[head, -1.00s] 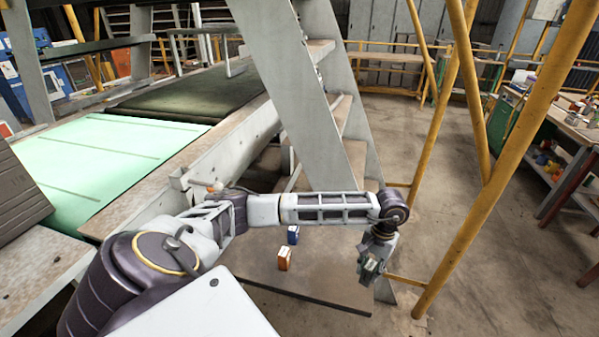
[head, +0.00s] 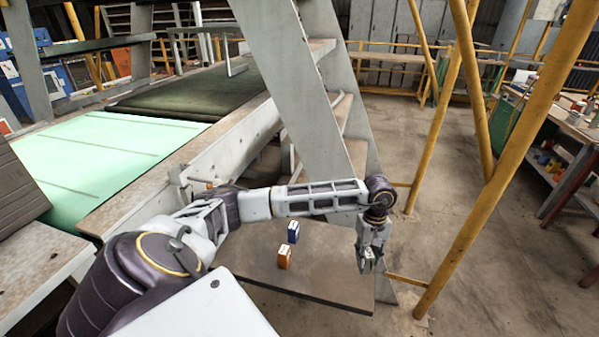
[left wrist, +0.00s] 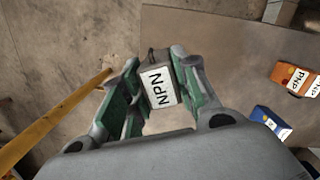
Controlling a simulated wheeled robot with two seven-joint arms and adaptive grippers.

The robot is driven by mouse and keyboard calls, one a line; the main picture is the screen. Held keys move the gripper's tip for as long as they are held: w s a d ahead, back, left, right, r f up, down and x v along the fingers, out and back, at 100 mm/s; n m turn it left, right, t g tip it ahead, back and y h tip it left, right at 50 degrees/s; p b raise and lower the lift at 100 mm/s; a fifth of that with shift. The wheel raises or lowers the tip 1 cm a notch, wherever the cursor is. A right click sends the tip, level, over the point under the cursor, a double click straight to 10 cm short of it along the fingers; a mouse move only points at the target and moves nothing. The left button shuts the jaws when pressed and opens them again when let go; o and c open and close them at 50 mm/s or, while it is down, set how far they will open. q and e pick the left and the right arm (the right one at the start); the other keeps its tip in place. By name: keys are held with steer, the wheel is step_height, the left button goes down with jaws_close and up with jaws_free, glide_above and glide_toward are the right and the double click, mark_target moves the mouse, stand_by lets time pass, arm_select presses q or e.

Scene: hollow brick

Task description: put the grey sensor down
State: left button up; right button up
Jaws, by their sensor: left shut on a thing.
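The grey sensor (left wrist: 158,88), with a white label reading NPN, is between the fingers of my left gripper (left wrist: 150,90) in the left wrist view. The gripper is shut on it. In the head view my left gripper (head: 367,266) points down over the right part of a brown board (head: 325,285), and the sensor shows only as a small light patch. I cannot tell how high it is above the board. My right gripper is in neither view.
An orange sensor (head: 284,257), labelled PNP in the wrist view, and a blue sensor (head: 293,232) stand on the board left of my gripper. A yellow post (head: 490,190) rises to the right. Grey stair framing (head: 300,90) stands behind. The board's right part is clear.

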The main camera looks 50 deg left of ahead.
arm_select(q)
steer(key=n, duration=0.2)
steer(key=a+n, duration=0.1)
steer(key=n, duration=0.1)
steer(key=shift+w+a+r+b, duration=0.1)
steer(key=shift+w+r+b, duration=0.05)
steer(key=shift+w+b, duration=0.25)
steer(key=w+a+r+n+t+y+b, duration=0.1)
steer(key=a+n, duration=0.3)
steer(key=n, duration=0.9)
steer(key=w+a+r+n+t+b, duration=0.1)
steer(key=a+n+b, duration=0.2)
steer(key=n, duration=1.1)
steer(key=shift+w+a+y, duration=0.25)
steer(key=shift+a+y, duration=0.15)
steer(key=shift+a, duration=0.25)
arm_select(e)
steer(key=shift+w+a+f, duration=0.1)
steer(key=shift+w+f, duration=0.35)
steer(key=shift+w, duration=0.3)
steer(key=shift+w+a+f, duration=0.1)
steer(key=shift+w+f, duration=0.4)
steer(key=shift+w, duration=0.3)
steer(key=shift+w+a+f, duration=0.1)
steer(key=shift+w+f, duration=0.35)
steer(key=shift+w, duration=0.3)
arm_select(q)
steer(key=shift+f, duration=2.5)
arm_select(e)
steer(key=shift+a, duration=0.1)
